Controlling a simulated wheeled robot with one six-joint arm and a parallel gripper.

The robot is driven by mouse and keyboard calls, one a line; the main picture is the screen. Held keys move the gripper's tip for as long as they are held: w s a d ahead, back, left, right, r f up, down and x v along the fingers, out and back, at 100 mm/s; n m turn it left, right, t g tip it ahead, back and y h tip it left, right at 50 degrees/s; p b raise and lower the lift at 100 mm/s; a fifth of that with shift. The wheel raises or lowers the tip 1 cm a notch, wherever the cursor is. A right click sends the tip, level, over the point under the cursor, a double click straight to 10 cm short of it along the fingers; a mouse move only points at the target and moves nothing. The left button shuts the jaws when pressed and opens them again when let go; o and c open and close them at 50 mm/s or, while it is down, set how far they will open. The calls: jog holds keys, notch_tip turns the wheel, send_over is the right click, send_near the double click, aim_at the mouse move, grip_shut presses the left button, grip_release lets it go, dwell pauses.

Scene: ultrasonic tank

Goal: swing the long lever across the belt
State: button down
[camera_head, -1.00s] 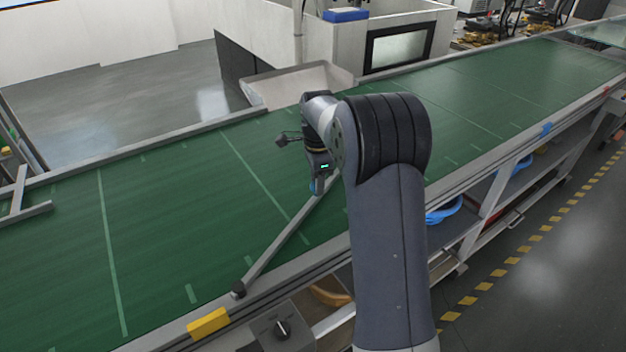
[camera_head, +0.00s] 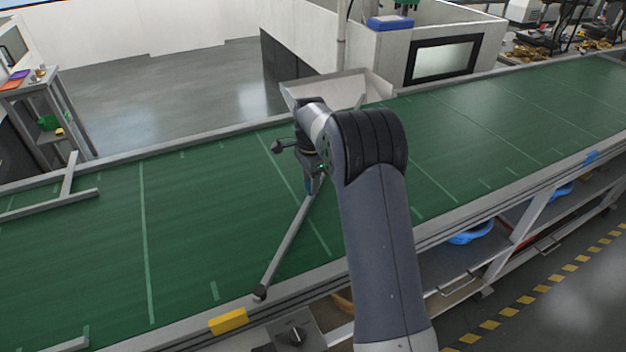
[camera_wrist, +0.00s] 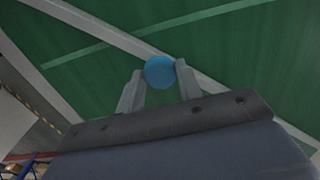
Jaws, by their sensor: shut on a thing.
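The long lever (camera_head: 284,248) is a grey bar that lies slantwise over the green belt (camera_head: 190,215). Its dark pivot (camera_head: 260,292) sits at the belt's near edge, by a yellow block. Its far end reaches up to my gripper (camera_head: 311,186), above the middle of the belt. In the wrist view my gripper (camera_wrist: 160,84) has its two fingers on either side of a round blue knob (camera_wrist: 159,71), and the lever bar (camera_wrist: 215,88) runs beneath it. My arm hides part of the belt to the right of the lever.
A yellow block (camera_head: 228,321) and a control box with a black dial (camera_head: 297,336) are at the near edge. A grey chute (camera_head: 340,88) stands at the far edge. Another grey bar (camera_head: 60,201) lies at the belt's left.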

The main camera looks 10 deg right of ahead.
jog(key=shift+w+a+r, duration=0.15)
jog(key=c, duration=1.4)
grip_release()
jog(key=o, duration=0.3)
jog(key=shift+a, duration=0.15)
jog(key=shift+o, duration=0.5)
notch_tip(320, 180, up, 11)
jog(key=b, duration=0.1)
jog(key=shift+f, duration=0.2)
